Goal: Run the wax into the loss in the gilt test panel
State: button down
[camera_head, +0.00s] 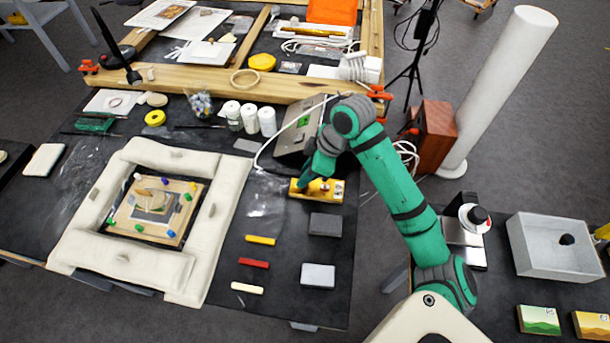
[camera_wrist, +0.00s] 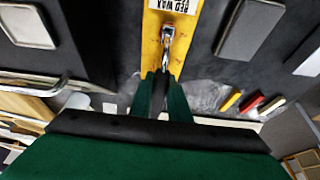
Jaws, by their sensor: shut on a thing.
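The gilt test panel (camera_head: 127,222) lies inside a thick pale padded frame, with coloured pegs around its edge. The loss is too small to make out. My gripper (camera_head: 308,187) is at a yellow stand (camera_head: 329,196), right of the frame. In the wrist view my gripper (camera_wrist: 161,88) is shut on a dark-handled tool with a shiny metal part (camera_wrist: 168,42), over the stand (camera_wrist: 152,50). A label on the stand reads "RED WAX". Yellow (camera_head: 260,240), red (camera_head: 253,263) and cream (camera_head: 247,288) sticks lie on the dark table.
A grey box unit (camera_head: 297,140) with a white cable stands behind the stand. White bottles (camera_head: 249,118) stand behind the frame. Bare table lies between the frame and the sticks.

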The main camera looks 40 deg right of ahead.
jog(key=shift+w+r, duration=0.1)
jog(key=shift+r, duration=2.1)
jog(key=shift+s, duration=0.2)
